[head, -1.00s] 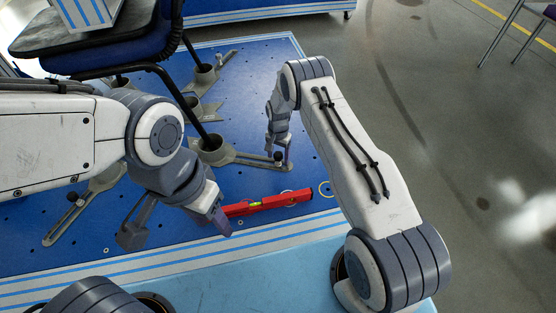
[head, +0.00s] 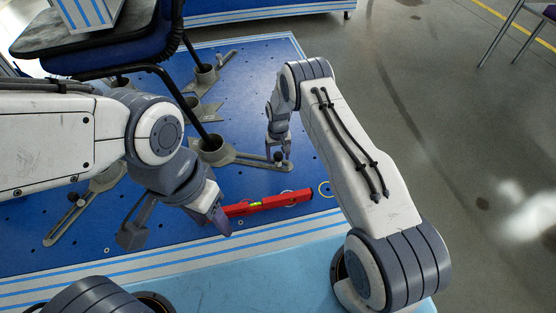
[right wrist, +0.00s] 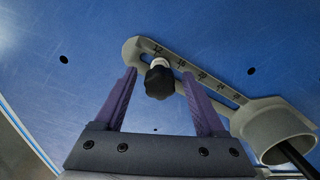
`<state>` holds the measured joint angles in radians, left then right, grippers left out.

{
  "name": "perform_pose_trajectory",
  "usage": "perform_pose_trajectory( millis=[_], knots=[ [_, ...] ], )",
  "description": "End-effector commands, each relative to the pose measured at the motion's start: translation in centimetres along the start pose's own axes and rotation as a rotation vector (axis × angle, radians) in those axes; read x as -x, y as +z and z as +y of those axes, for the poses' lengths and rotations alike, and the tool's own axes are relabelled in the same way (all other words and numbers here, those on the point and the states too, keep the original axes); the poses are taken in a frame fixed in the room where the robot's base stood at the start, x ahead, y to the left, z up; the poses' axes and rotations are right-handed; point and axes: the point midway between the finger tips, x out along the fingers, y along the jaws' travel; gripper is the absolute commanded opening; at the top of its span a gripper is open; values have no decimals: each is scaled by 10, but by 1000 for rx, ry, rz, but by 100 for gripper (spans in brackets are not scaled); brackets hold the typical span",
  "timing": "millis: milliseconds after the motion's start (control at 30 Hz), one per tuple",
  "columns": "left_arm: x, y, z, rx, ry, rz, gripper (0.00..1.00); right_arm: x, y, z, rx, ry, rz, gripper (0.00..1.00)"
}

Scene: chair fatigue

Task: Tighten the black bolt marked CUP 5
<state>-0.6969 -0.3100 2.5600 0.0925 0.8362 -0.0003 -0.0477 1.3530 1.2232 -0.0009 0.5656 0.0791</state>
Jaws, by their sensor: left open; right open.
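A black knobbed bolt (right wrist: 159,82) stands in the slotted arm of a grey cup fixture (right wrist: 277,122); the fixture also shows in the head view (head: 248,160). No CUP 5 mark is readable. My right gripper (right wrist: 158,77) is open, its purple fingers on either side of the bolt with visible gaps; in the head view it (head: 278,156) is at the slotted arm's right end. My left gripper (head: 175,230) is open and empty, over the blue platform's front left part.
A red spirit level (head: 268,202) lies on the blue platform (head: 270,80), just right of my left gripper. A chair (head: 120,50) stands at the back left with its legs in grey cups. Another slotted arm with a black bolt (head: 74,198) is at the left.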

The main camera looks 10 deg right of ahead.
Motion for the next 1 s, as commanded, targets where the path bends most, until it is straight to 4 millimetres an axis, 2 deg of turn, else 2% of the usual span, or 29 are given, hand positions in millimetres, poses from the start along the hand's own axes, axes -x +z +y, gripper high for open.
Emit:
perform_pose_trajectory(
  millis=[333,600,1000],
  knots=[
    [0,0,0,0,0,0,50,0,0,0,48,0,0,72],
    [2,0,0,0,0,0,50,0,0,0,340,0,0,72],
    [2,0,0,0,0,0,50,0,0,0,429,0,0,72]
  ],
)
